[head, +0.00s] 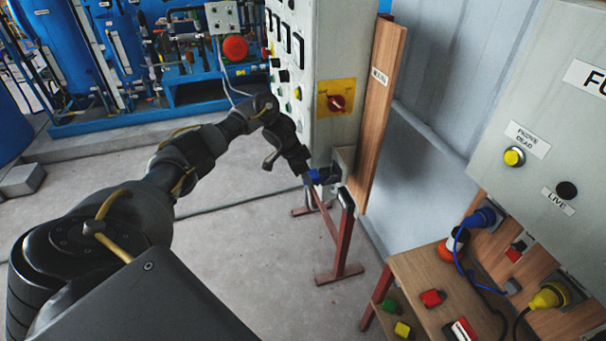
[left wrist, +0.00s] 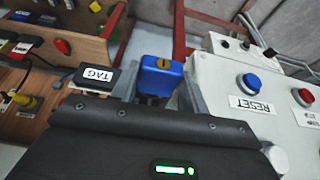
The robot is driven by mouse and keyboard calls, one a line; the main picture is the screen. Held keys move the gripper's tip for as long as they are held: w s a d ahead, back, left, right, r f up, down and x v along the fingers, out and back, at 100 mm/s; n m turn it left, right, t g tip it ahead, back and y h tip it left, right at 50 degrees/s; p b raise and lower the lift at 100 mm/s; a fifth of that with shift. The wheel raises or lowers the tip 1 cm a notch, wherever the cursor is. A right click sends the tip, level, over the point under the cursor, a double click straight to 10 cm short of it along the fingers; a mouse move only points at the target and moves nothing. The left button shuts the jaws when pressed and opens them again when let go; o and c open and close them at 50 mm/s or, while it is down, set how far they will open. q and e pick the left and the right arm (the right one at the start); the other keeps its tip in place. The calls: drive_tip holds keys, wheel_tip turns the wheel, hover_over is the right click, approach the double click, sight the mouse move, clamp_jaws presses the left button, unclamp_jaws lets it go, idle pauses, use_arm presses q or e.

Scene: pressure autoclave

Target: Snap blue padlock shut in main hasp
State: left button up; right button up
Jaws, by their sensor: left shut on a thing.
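The blue padlock (head: 316,176) is at the tip of my left gripper (head: 309,175), low beside the grey control cabinet's side. The gripper is shut on it. In the left wrist view the padlock (left wrist: 161,76) shows its blue body and brass keyhole face just beyond the gripper housing. Its shackle is hidden there, so I cannot tell whether it is open or passes through a hasp. A small grey plate (head: 343,163), perhaps the main hasp, is beside the padlock below the red rotary switch (head: 337,103) on its yellow plate. My right gripper is not in view.
A wooden board (head: 378,110) stands right of the switch. A wooden bench (head: 425,272) with red, yellow and green items is at lower right. Red stand legs (head: 340,235) are below the cabinet. Floor at left is open.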

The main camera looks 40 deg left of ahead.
use_arm(q)
drive_tip(key=shift+w+d, duration=0.45)
drive_tip(key=shift+w, duration=0.15)
drive_tip(key=shift+w+d, duration=0.4)
drive_tip(key=shift+w, duration=0.2)
idle(0.3)
drive_tip(key=o, duration=1.2)
drive_tip(key=shift+s+a+r+b, duration=0.1)
drive_tip(key=shift+r+b, duration=0.25)
drive_tip(key=v, duration=1)
drive_tip(key=shift+s, duration=0.1)
